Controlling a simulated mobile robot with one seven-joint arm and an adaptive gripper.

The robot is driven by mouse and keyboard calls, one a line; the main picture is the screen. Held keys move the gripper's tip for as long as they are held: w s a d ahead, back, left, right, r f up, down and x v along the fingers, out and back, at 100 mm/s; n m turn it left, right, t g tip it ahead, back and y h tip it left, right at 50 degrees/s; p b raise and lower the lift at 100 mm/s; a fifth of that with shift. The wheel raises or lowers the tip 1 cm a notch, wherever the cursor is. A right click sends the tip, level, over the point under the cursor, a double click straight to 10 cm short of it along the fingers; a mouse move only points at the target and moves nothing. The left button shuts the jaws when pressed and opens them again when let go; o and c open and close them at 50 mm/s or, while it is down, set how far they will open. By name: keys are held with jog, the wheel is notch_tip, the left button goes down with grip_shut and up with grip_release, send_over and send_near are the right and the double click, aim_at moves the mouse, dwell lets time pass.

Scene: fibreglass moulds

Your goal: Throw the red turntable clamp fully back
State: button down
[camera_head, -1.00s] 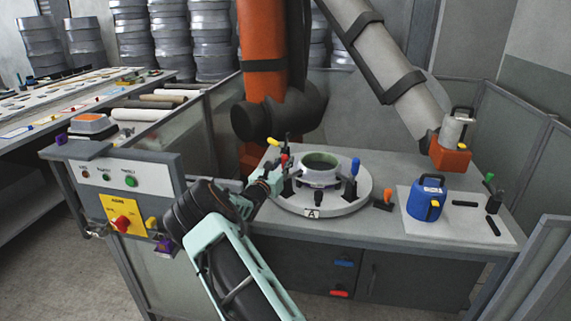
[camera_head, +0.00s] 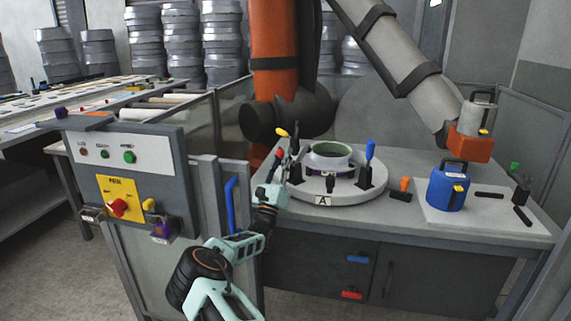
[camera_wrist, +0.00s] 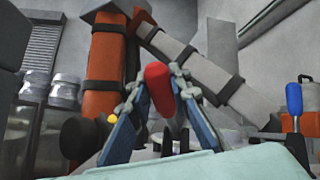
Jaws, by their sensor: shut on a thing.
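The red clamp handle (camera_head: 279,152) is at the left side of the round turntable (camera_head: 338,190). My gripper (camera_head: 275,168) is at this handle, reaching in from the front left. In the wrist view the red handle (camera_wrist: 157,88) stands between my two fingers (camera_wrist: 160,77), which are closed about it. The handle looks roughly upright in the wrist view; its exact angle is hard to tell. The clamp's base is mostly hidden by my gripper. A ring-shaped mould (camera_head: 331,155) with a green inside sits on the turntable.
A yellow-tipped clamp (camera_head: 282,132) stands just behind the red one, and a blue-handled clamp (camera_head: 369,152) stands at the right. An orange-handled tool (camera_head: 403,187) and a blue can (camera_head: 448,188) are further right. A control panel (camera_head: 127,180) and a blue rail handle (camera_head: 231,205) are at left.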

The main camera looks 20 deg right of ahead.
jog(key=shift+a+f+n+t+y+b, duration=0.3)
jog(key=shift+f+n+t+b, duration=0.1)
jog(key=shift+n+t+b, duration=0.3)
jog(key=shift+s, duration=0.1)
jog(key=c, duration=1.7)
grip_release()
jog(key=shift+c, duration=0.2)
jog(key=v, duration=1.2)
jog(key=shift+d+f, duration=0.1)
jog(key=shift+f, duration=0.05)
